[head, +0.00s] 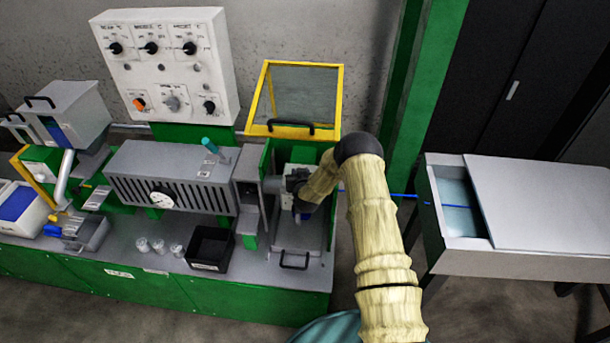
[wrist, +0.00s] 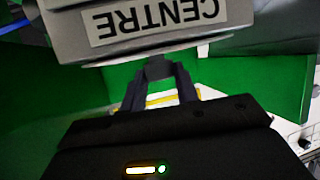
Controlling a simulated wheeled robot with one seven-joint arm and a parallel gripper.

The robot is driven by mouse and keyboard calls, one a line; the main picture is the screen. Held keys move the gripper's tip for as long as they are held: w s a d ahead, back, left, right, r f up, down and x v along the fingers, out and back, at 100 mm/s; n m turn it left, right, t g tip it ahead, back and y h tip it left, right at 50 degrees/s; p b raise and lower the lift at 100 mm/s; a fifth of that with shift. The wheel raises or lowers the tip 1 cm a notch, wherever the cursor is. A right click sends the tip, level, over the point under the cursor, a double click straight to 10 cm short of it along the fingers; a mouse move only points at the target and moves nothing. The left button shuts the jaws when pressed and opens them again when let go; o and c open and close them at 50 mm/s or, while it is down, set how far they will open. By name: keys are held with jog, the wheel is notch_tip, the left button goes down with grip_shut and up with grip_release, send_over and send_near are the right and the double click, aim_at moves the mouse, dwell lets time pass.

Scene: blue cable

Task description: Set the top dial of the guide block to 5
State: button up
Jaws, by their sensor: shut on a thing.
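In the wrist view the grey guide block (wrist: 150,25) fills the top, with a label reading CENTRE upside down. A dark knob, a dial (wrist: 159,66), sticks out from the block's lower edge in the picture. My gripper (wrist: 159,80) has its two fingers closed on this dial from either side. The dial's scale and setting are not visible. In the head view my gripper (head: 295,183) is at the right end of the machine, and my arm and gripper hide most of the block.
A yellow-framed clear guard (head: 303,92) stands raised behind. A blue cable (head: 400,195) runs right to a grey trough (head: 462,243). A white control panel (head: 168,75), a slotted grey barrel cover (head: 150,180) and a black bin (head: 210,248) stand left of my gripper.

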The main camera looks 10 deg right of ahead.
jog(key=m+h+b, duration=0.2)
jog(key=h, duration=0.1)
jog(key=shift+a+f+m, duration=0.15)
jog(key=shift+a+m, duration=0.25)
jog(key=shift+w+m+g+h+b, duration=0.1)
jog(key=shift+m+g+h+b, duration=1.2)
jog(key=shift+m+h+b, duration=0.65)
jog(key=shift+m+g+h, duration=0.25)
jog(key=shift+g, duration=0.05)
jog(key=shift+w+r, duration=0.1)
jog(key=shift+r, duration=0.1)
